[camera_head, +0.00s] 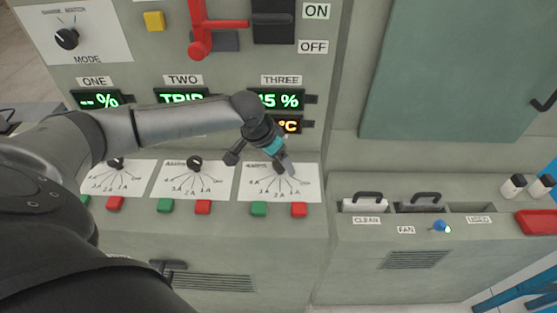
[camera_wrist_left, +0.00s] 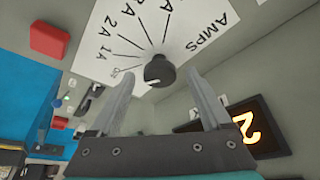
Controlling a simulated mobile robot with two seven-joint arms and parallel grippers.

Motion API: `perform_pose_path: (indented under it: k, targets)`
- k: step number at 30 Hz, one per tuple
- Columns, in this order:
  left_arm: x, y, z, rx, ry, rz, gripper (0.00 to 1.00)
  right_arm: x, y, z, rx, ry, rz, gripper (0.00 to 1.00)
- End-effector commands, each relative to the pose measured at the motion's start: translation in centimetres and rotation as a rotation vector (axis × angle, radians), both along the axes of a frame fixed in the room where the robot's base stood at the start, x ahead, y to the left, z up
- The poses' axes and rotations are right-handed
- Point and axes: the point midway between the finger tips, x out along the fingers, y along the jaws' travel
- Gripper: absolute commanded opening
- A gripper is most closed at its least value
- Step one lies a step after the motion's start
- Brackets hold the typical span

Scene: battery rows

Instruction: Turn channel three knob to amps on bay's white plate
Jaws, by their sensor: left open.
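The channel three white plate (camera_head: 256,192) is on the sloped console face below the THREE display. In the left wrist view the plate (camera_wrist_left: 100,30) shows the word AMPS and a fan of lines marked 1 A, 2 A and more. Its dark round knob (camera_wrist_left: 159,71) sits at the fan's centre; I cannot tell where it points. My left gripper (camera_head: 287,168) is over this knob and partly hides it in the head view. In the left wrist view the gripper (camera_wrist_left: 158,82) is open, its fingertips on either side of the knob with gaps visible. My right gripper is not in view.
Similar plates for channel two (camera_head: 170,190) and channel one stand to the left. Green (camera_head: 258,209) and red (camera_head: 299,210) buttons lie just below the channel three plate. An amber display (camera_wrist_left: 258,125) is close to the gripper. A red lever (camera_head: 199,40) sticks out above.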

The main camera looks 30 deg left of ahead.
Motion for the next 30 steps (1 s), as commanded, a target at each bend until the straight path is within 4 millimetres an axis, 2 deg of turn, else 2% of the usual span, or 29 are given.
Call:
perform_pose_path:
  k: [5, 26, 30]
  targets:
    - [0.01, 0.00, 0.05, 0.000, 0.000, 0.000, 0.79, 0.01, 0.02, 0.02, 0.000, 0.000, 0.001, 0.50]
    - [-0.01, 0.00, 0.06, 0.000, 0.000, 0.001, 0.00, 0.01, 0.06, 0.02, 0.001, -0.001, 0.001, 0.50]
    - [-0.02, -0.01, 0.07, -0.001, 0.000, -0.001, 0.00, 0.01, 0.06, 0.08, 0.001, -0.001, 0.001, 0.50]
